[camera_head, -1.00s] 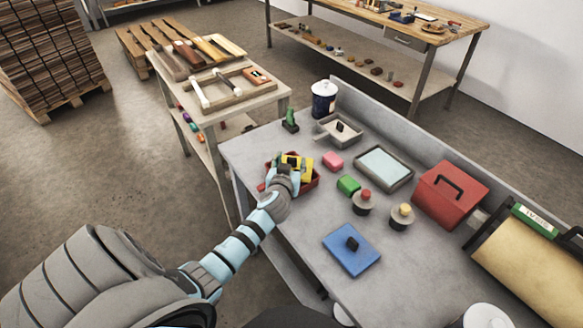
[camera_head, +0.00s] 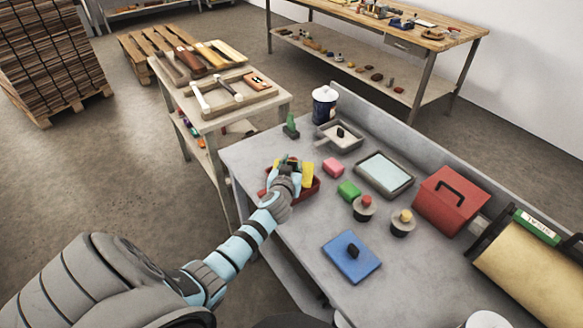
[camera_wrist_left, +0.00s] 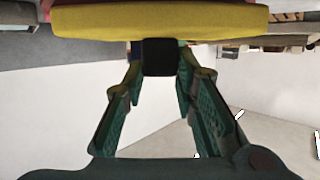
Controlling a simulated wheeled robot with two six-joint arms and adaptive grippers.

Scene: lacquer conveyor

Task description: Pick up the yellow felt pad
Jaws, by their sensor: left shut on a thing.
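My left gripper (camera_head: 287,172) is over the red tray (camera_head: 313,189) on the grey bench. The yellow felt pad (camera_head: 308,174) shows beside the fingers and looks tilted. In the left wrist view the pad (camera_wrist_left: 160,21) spans the top of the picture. A dark block (camera_wrist_left: 160,57) on the pad sits between the fingertips, and the gripper is shut on it. The gripper hides part of the pad and tray in the head view, so I cannot tell the pad's exact height above the tray. My right gripper is not in view.
Pink (camera_head: 333,168) and green (camera_head: 349,191) blocks lie right of the tray. A blue pad with a dark knob (camera_head: 345,264), two round knobbed pots, a framed pale plate (camera_head: 385,172) and a red box (camera_head: 450,200) stand further right.

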